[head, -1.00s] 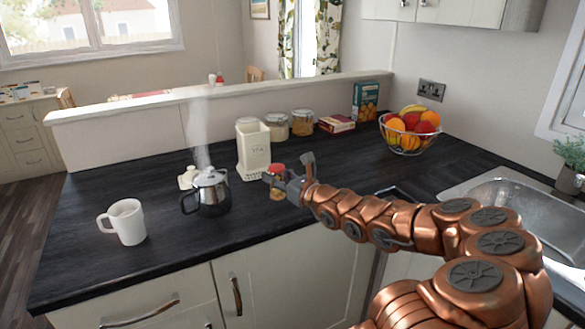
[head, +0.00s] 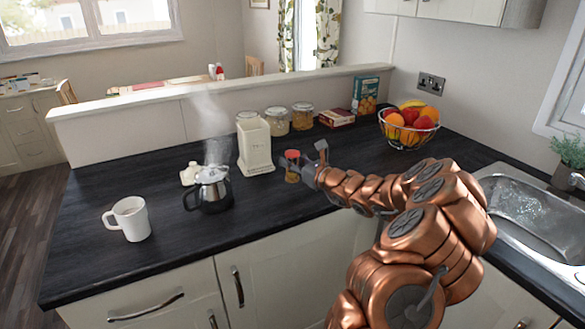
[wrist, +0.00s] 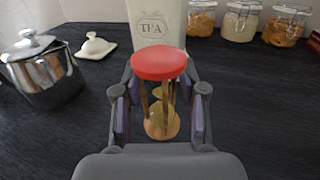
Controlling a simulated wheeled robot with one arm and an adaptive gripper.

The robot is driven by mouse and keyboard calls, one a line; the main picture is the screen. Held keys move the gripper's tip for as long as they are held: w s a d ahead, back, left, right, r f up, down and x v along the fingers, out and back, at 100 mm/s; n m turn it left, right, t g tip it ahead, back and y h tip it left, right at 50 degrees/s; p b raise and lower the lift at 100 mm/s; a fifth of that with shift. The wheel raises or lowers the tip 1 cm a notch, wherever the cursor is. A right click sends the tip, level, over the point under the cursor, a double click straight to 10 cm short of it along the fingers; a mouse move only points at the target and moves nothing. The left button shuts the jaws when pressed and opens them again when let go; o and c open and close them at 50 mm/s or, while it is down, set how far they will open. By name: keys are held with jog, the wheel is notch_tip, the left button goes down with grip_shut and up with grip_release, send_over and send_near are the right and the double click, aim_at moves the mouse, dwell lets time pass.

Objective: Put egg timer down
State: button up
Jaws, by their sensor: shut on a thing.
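The egg timer is an hourglass with a red top (wrist: 160,64), a wooden frame and yellow sand bulbs. In the wrist view it stands upright between the two fingers of my gripper (wrist: 160,108), which is shut on it. In the head view the egg timer (head: 292,166) is at the tip of my gripper (head: 306,166), just right of the cream tea canister (head: 256,148) and over the dark worktop (head: 130,180). I cannot tell whether its base touches the worktop.
A steaming metal pot (head: 210,190), a white lid (wrist: 96,47) and a white mug (head: 130,220) stand to the left. Glass jars (head: 277,121), boxes (head: 366,96) and a fruit bowl (head: 410,128) stand behind. Worktop right of the timer is clear. The sink (head: 535,215) is at right.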

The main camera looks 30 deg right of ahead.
jog(key=shift+w+d, duration=0.3)
jog(key=shift+d, duration=0.1)
jog(key=shift+f+p, duration=0.6)
jog(key=shift+f, duration=1)
jog(key=shift+f, duration=0.1)
jog(key=o, duration=1.2)
jog(key=shift+c, duration=0.2)
jog(key=shift+f, duration=0.1)
jog(key=b+v, duration=0.2)
jog(key=v, duration=0.3)
jog(key=shift+s+f, duration=0.2)
jog(key=shift+s, duration=0.1)
jog(key=shift+v, duration=1.1)
jog(key=shift+a, duration=0.1)
